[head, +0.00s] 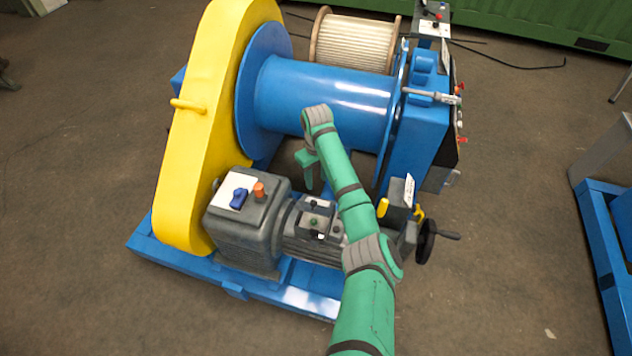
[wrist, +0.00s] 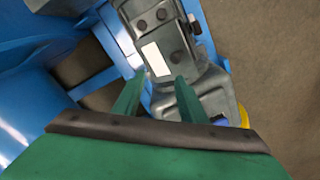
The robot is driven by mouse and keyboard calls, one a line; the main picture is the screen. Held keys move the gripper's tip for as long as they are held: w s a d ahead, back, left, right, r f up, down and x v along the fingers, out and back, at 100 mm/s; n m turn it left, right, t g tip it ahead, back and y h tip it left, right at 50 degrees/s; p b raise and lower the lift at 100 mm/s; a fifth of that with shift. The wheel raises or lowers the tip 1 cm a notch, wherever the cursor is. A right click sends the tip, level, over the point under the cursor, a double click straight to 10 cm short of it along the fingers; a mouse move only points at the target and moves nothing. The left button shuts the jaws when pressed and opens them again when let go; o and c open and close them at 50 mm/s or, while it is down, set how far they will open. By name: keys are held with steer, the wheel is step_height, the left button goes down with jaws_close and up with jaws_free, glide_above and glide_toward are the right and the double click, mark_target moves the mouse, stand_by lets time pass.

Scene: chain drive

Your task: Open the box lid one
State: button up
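A small grey box (head: 317,222) sits on top of the grey motor in the head view. The wrist view shows a grey box (wrist: 162,38) with a white label and dark round fittings on its top; its lid appears closed. I cannot tell which part the task calls box lid one. My gripper (wrist: 158,97) has its two green fingers apart with nothing between them. In the head view my gripper (head: 308,168) hangs above and behind the motor, apart from the small box. My arm hides part of the motor's right end.
A blue drum (head: 320,95) lies behind the gripper, with a tall yellow guard (head: 195,130) on the left. A grey gearbox (head: 245,230) with blue and orange caps stands left of the motor. A black handwheel (head: 426,241) juts out right. Open floor surrounds the machine.

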steer(key=r, duration=0.1)
steer(key=w+r, duration=0.1)
steer(key=r, duration=0.1)
steer(key=shift+w+d+r, duration=0.1)
steer(key=shift+d, duration=0.1)
steer(key=shift+r, duration=0.1)
stand_by(0.7)
step_height(320, 180, up, 11)
steer(key=shift+f, duration=0.2)
stand_by(0.4)
